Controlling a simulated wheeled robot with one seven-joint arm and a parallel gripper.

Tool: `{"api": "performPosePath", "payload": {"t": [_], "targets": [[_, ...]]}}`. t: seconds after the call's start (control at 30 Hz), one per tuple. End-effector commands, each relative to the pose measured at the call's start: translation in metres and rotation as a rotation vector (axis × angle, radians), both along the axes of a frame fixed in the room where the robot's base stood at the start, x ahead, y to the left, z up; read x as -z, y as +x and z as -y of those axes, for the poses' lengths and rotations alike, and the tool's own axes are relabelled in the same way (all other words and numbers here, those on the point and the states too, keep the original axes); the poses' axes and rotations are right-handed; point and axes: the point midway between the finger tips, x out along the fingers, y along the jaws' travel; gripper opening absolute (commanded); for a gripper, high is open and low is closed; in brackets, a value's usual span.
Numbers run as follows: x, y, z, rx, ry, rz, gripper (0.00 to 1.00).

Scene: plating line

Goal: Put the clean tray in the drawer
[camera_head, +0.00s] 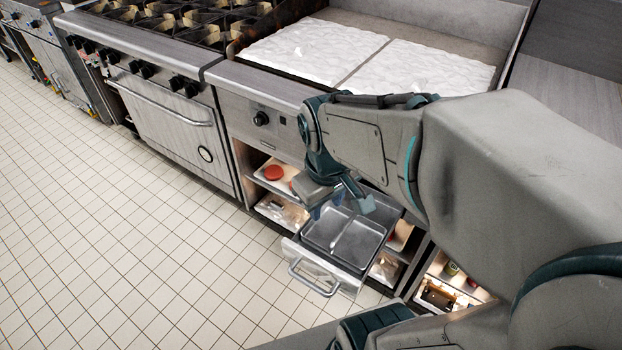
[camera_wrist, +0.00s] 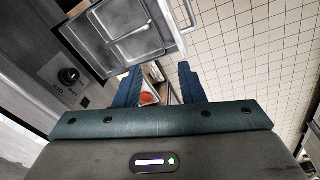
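The drawer (camera_head: 318,272) below the counter is pulled out, with its bar handle facing the floor aisle. A grey metal tray (camera_head: 322,232) with a divider across it lies within the drawer's walls; I cannot tell whether it sits fully flat. My gripper (camera_head: 346,203) is above the back part of the tray in the head view. In the wrist view, my gripper (camera_wrist: 160,84) has its two blue fingers apart with nothing held between them. The tray (camera_wrist: 112,22) and the drawer (camera_wrist: 165,22) show beyond the fingertips.
Open shelves beside the drawer hold a red round item (camera_head: 273,172) and several packets. Another lit shelf (camera_head: 440,292) at lower right holds jars. A stove (camera_head: 170,105) and a counter with white slabs (camera_head: 312,48) stand behind. The tiled floor (camera_head: 120,230) at left is clear.

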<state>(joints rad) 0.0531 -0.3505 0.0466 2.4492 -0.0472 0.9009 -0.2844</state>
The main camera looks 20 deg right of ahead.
Motion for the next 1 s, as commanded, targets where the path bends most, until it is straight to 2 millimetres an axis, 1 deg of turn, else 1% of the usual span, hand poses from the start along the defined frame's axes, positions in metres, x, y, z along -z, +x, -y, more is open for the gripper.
{"api": "performPosePath", "payload": {"t": [0.03, 0.13, 0.3, 1.0], "targets": [[-0.004, -0.006, -0.004, 0.071, 0.028, 0.024, 0.36], [-0.008, -0.015, -0.010, 0.197, 0.078, 0.048, 0.36], [-0.011, -0.021, -0.014, 0.289, 0.116, 0.060, 0.36], [-0.011, -0.021, -0.013, 0.291, 0.116, 0.060, 0.36]]}}
